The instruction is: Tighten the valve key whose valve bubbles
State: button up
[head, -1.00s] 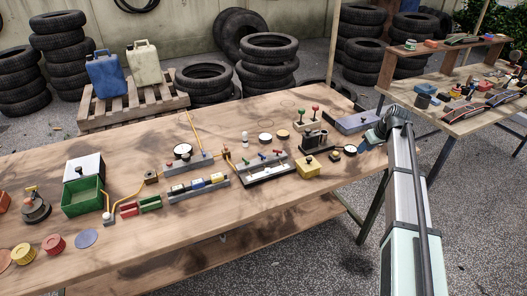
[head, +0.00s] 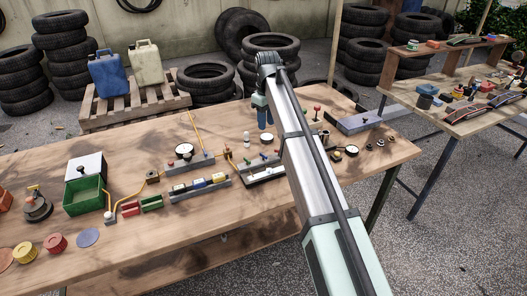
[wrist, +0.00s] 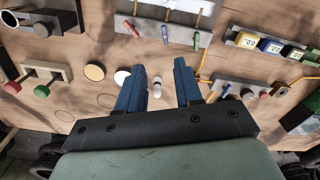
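My gripper (head: 264,116) hangs over the back middle of the table, its blue fingers open and empty. In the wrist view my gripper (wrist: 160,85) has a small white bottle (wrist: 157,88) showing beyond the gap between its fingers. In the head view my arm partly hides this tray (head: 253,178). Another grey block (wrist: 232,88) carries small purple and red keys near the yellow hose. I cannot make out bubbles at any valve.
A stand with red and green knobs (wrist: 38,75) is at left in the wrist view. A yellow hose (head: 195,132) rises nearby. The table's front edge is largely clear.

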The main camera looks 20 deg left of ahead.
send_near(263, 156)
jog(key=f, duration=0.7)
jog(key=shift+w+a+f, duration=0.1)
jog(key=shift+w+f, duration=0.15)
jog(key=shift+f, duration=0.15)
grip_shut()
dwell(0.4)
